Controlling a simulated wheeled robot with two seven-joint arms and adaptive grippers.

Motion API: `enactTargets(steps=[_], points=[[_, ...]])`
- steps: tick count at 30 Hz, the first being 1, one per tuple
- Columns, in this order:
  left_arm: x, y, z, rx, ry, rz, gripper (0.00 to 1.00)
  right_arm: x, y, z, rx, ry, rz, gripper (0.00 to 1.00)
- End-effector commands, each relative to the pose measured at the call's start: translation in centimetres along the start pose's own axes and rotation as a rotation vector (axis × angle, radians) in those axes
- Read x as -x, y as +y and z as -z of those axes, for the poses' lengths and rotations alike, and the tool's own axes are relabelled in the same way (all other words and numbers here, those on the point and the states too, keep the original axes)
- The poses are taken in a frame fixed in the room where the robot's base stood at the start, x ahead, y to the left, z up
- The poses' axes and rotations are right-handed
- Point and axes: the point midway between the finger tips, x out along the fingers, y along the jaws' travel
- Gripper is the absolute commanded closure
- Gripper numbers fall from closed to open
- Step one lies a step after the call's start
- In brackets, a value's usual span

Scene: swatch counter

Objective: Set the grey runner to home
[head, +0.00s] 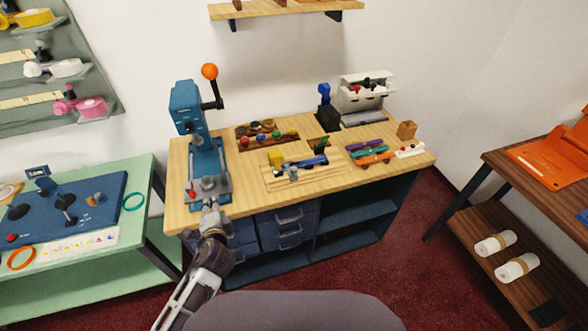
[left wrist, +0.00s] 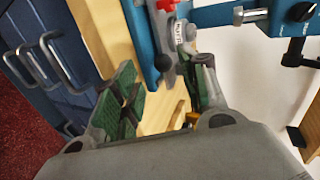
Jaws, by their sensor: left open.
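A blue press (head: 187,103) with an orange ball on its lever stands at the left end of the wooden counter. On its base lies a grey slide piece (head: 208,187), which I take for the grey runner; its exact mark or position cannot be read. In the left wrist view a grey part (left wrist: 180,38) with a small white label sits beside a black knob (left wrist: 163,62). My left gripper (head: 210,204) is at the front end of the press base. In the left wrist view its green-padded fingers (left wrist: 165,92) are apart with nothing held between them. My right gripper is not seen.
A wooden board (head: 275,181) with blue and yellow parts lies right of the press. A brown tray (head: 268,134) stands behind it. Coloured pieces (head: 368,152) lie farther right. Drawers (head: 283,227) are below the counter. Bare wood (head: 250,200) shows along its front.

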Motion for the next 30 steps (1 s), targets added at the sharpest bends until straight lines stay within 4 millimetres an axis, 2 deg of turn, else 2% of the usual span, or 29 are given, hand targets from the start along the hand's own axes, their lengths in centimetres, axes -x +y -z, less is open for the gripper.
enactTargets(steps=[6, 12, 16, 23, 30], points=[[-0.2, -3.1, 2.9, -0.272, 0.072, 0.181, 0.57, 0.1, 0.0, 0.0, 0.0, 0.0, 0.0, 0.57], [0.3, -5.0, 6.0, -0.526, 0.13, 0.34, 0.57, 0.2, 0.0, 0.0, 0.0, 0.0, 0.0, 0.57], [0.8, -5.6, 8.3, -0.705, 0.169, 0.445, 0.57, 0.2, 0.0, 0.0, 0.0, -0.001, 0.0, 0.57], [1.8, -4.9, 12.8, -1.059, 0.241, 0.637, 0.57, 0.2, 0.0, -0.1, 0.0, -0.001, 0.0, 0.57], [3.0, -2.3, 16.8, -1.433, 0.311, 0.829, 0.57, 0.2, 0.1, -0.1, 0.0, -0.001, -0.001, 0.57]])
